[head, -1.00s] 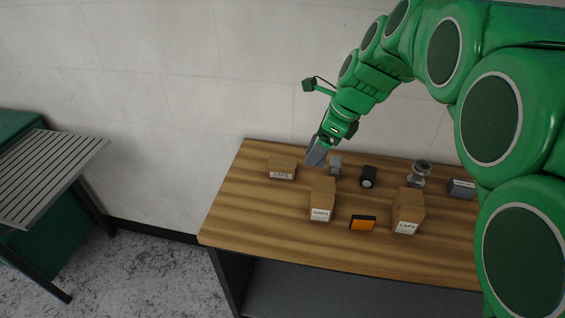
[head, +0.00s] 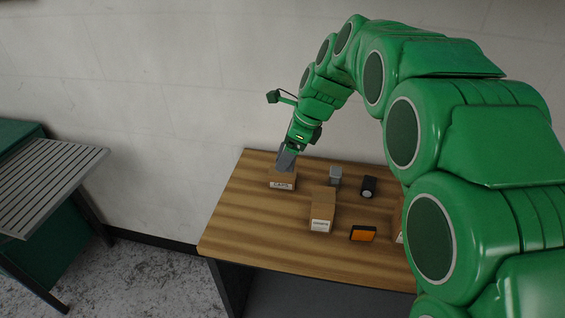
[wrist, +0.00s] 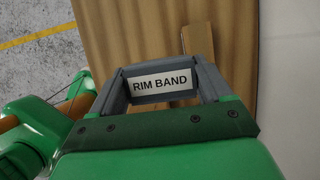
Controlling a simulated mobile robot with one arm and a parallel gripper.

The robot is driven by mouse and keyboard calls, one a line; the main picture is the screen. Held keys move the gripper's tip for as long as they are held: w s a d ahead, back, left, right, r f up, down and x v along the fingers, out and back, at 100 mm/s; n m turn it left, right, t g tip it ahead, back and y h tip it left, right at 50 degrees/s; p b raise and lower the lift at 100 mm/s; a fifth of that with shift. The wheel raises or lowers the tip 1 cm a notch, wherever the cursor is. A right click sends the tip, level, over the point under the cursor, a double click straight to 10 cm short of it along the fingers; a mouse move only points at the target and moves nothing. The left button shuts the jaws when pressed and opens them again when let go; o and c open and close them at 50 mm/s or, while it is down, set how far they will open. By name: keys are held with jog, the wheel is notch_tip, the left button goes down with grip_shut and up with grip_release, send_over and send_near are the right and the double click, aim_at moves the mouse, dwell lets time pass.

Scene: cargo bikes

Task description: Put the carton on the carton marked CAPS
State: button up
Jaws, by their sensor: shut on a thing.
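My gripper (wrist: 162,85) is shut on a small grey carton labelled RIM BAND (wrist: 160,82); its label faces the wrist camera between the two fingers. In the head view my gripper (head: 286,158) points down over the low brown carton (head: 282,184) at the back left of the table, whose small label seems to read CAPS. I cannot tell whether the held carton touches it. Part of a brown carton (wrist: 198,40) shows beyond the fingers in the wrist view. Another brown carton (head: 401,222) at the right is mostly hidden by my arm.
A taller brown carton (head: 322,208) stands mid-table, its label too small to read surely. The wooden table's (head: 235,220) front left is clear.

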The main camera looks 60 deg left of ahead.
jog(key=shift+w+a+f, duration=0.55)
jog(key=shift+a+f, duration=0.65)
jog(key=shift+f, duration=0.05)
jog(key=shift+w+a+f, duration=0.5)
jog(key=shift+a+f, duration=0.65)
jog(key=shift+f, duration=0.1)
jog(key=shift+w+a+f, duration=0.55)
jog(key=shift+a+f, duration=0.65)
jog(key=shift+f, duration=1.45)
jog(key=shift+f, duration=0.1)
jog(key=o, duration=1)
jog(key=shift+o, duration=0.2)
jog(key=v, duration=1.2)
